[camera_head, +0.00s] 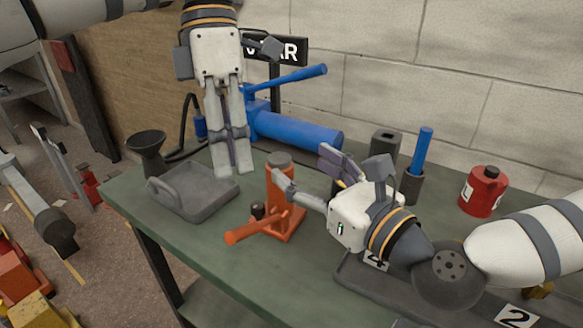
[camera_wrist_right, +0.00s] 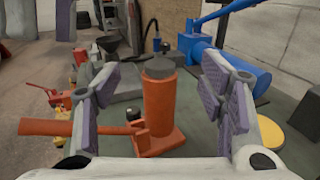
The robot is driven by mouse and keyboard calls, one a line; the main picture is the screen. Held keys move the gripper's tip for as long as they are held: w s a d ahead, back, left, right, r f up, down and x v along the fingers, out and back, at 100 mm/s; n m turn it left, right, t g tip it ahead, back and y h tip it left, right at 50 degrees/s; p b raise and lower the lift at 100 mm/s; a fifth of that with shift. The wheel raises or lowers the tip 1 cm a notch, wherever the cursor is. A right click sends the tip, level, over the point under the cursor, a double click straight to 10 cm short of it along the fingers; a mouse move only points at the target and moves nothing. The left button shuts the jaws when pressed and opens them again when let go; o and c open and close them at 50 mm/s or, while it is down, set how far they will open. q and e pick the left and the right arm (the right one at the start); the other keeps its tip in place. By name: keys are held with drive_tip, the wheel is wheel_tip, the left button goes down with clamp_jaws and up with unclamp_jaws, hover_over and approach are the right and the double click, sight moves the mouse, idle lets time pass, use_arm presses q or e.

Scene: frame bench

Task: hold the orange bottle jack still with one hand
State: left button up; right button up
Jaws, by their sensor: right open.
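The orange bottle jack (camera_head: 282,205) stands upright on the green bench, with its orange handle (camera_head: 258,231) pointing to the front left. It also shows in the right wrist view (camera_wrist_right: 160,108), with a grey cap on top. My right gripper (camera_head: 303,168) is open beside the jack, coming from the right. In the wrist view its purple-padded fingers (camera_wrist_right: 158,65) are spread either side of the jack, with a visible gap on each side. My left gripper (camera_head: 233,170) points down behind and left of the jack, its fingers together with nothing visible between them.
A grey tray (camera_head: 195,205) and dark funnel (camera_head: 148,150) are at the bench's left. A blue pump (camera_head: 295,133) lies behind. A red can (camera_head: 483,190) and dark holders are on the right. A dark numbered rack (camera_head: 400,290) lies along the front right.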

sight(279, 160)
wheel_tip(279, 160, down, 5)
drive_tip(key=x, duration=0.7)
drive_tip(key=shift+w+a, duration=0.2)
drive_tip(key=shift+w, duration=0.05)
clamp_jaws()
